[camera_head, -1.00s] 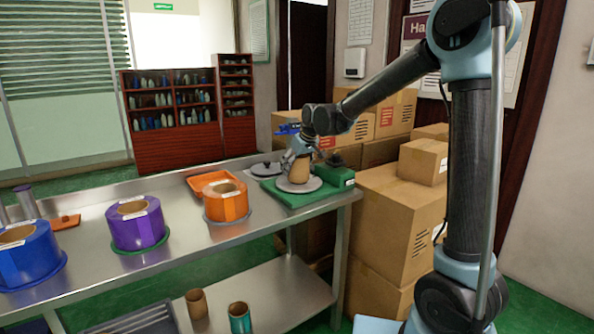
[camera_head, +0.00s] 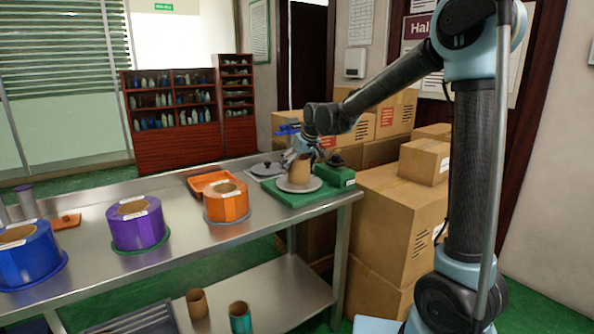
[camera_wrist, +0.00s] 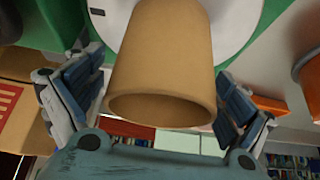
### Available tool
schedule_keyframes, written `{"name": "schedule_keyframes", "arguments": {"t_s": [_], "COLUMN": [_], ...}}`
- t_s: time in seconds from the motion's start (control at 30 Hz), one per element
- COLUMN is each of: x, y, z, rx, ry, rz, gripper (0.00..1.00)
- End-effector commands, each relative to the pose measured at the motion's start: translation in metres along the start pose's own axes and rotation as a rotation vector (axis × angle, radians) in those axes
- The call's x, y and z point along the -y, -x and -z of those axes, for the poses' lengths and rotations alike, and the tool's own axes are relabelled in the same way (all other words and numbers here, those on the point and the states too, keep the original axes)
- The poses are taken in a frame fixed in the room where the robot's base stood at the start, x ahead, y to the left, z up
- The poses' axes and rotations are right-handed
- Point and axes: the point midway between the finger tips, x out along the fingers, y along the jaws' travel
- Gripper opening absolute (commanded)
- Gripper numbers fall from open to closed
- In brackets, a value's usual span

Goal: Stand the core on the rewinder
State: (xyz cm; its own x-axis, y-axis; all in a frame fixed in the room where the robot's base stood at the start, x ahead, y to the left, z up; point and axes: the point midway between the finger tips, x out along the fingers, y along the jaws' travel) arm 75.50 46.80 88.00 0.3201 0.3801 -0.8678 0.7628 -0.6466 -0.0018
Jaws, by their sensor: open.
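The core (camera_head: 299,171), a tan cardboard tube, stands upright on the round grey plate of the green rewinder (camera_head: 311,199) at the right end of the steel bench. In the wrist view the core (camera_wrist: 163,65) fills the middle, its open end facing the camera and its other end at the white-grey plate (camera_wrist: 238,22). My gripper (camera_wrist: 152,95) is open, one finger on each side of the core with a visible gap on both sides. In the head view my gripper (camera_head: 300,150) is at the core's upper part.
An orange roll (camera_head: 226,202), a purple roll (camera_head: 137,223) and a blue roll (camera_head: 28,256) stand on the bench. An orange tray (camera_head: 206,181) lies behind. Two tubes (camera_head: 197,303) stand on the lower shelf. Cardboard boxes (camera_head: 395,225) are stacked to the right.

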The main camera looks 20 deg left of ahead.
Motion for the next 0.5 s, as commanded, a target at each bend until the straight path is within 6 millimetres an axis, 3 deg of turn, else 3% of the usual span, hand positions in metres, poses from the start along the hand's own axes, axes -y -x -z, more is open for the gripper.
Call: {"name": "schedule_keyframes", "arguments": {"t_s": [0.5], "x": [-0.001], "y": [0.085], "z": [-0.001], "rx": [0.000], "ry": [-0.001], "rz": [0.000], "gripper": [0.94]}}
